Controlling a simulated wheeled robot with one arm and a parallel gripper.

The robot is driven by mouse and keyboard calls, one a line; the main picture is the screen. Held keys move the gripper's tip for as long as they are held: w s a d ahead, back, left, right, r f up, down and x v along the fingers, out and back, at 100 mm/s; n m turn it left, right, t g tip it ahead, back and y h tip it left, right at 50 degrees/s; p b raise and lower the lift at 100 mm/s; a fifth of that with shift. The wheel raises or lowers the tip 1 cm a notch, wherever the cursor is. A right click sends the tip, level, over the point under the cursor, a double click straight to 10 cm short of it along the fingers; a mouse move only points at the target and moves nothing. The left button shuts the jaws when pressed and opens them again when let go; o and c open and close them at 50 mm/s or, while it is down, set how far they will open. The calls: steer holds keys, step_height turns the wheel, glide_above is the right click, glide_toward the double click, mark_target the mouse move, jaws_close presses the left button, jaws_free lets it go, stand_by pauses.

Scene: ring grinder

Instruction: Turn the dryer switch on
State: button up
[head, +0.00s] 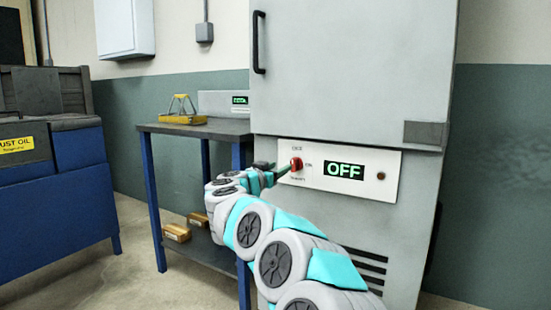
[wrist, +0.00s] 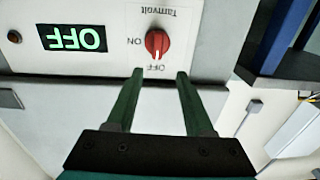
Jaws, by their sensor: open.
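The dryer (head: 350,75) is a tall grey cabinet with a white control panel (head: 318,182) on its front. The red rotary switch (head: 296,164) sits at the panel's left end, and it also shows in the wrist view (wrist: 157,43). Its white mark points to the "OFF" label. The green display (head: 344,171) reads OFF. My gripper (wrist: 159,72) is open, with two green fingers pointing at the panel. In the wrist view, which is upside down, the fingertips are just short of the knob, one to each side, with nothing between them. In the head view its tips (head: 287,170) are close by the knob.
A blue-legged table (head: 200,128) stands left of the dryer, holding a yellow-framed object (head: 182,112) and a box with a small display (head: 222,103). Cardboard boxes (head: 176,232) lie on its lower shelf. A blue machine (head: 60,180) stands at the far left.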

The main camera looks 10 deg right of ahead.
mark_target(293, 162)
steer(key=shift+h, duration=0.3)
steer(key=shift+f+x, duration=0.15)
steer(key=shift+x, duration=1.2)
steer(key=shift+f+x, duration=0.15)
steer(key=shift+x, duration=1.15)
steer(key=shift+f+x, duration=0.15)
steer(key=shift+x, duration=1.2)
steer(key=shift+d, duration=0.1)
jaws_close()
